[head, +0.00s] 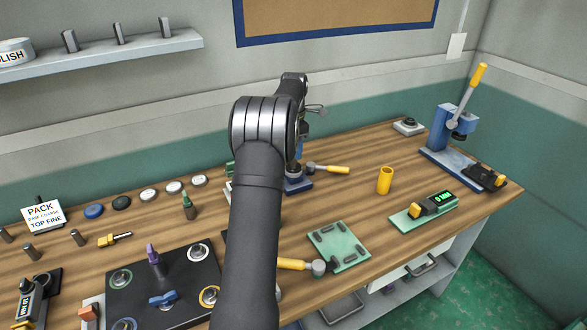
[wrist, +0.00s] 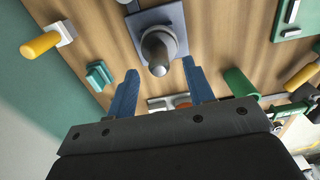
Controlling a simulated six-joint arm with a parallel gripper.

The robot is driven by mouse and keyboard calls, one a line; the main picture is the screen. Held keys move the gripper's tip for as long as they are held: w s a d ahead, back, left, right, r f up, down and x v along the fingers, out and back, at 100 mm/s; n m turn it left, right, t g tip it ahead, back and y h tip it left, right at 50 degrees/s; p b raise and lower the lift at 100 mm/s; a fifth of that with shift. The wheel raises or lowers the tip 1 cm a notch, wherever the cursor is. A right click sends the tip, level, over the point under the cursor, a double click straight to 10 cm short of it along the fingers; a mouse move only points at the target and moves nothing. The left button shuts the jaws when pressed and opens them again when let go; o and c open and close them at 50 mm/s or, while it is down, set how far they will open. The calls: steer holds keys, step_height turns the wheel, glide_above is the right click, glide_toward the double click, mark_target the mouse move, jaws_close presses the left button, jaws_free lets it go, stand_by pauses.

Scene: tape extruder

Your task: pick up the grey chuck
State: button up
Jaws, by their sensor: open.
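A grey rounded post, which looks like the grey chuck (wrist: 158,50), stands on a square blue-grey base (wrist: 172,16) in the wrist view. My gripper (wrist: 160,68) is open, with one blue finger on either side of the post's near end. I cannot tell how far the fingertips are from it in depth, and no contact shows. In the head view part of the blue base (head: 299,186) shows beside my arm. My arm hides most of the post there, and the fingers are hard to make out.
A yellow-handled tool (head: 328,169) lies close to the base; its handle (wrist: 40,45) also shows in the wrist view. A teal block (wrist: 98,75) and a green cylinder (wrist: 240,84) flank my fingers. A yellow cup (head: 384,181) and a blue lever press (head: 452,135) stand further right.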

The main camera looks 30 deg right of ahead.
step_height(320, 180, down, 5)
steer(key=shift+r, duration=0.1)
jaws_close()
steer(key=shift+r, duration=0.1)
stand_by(0.3)
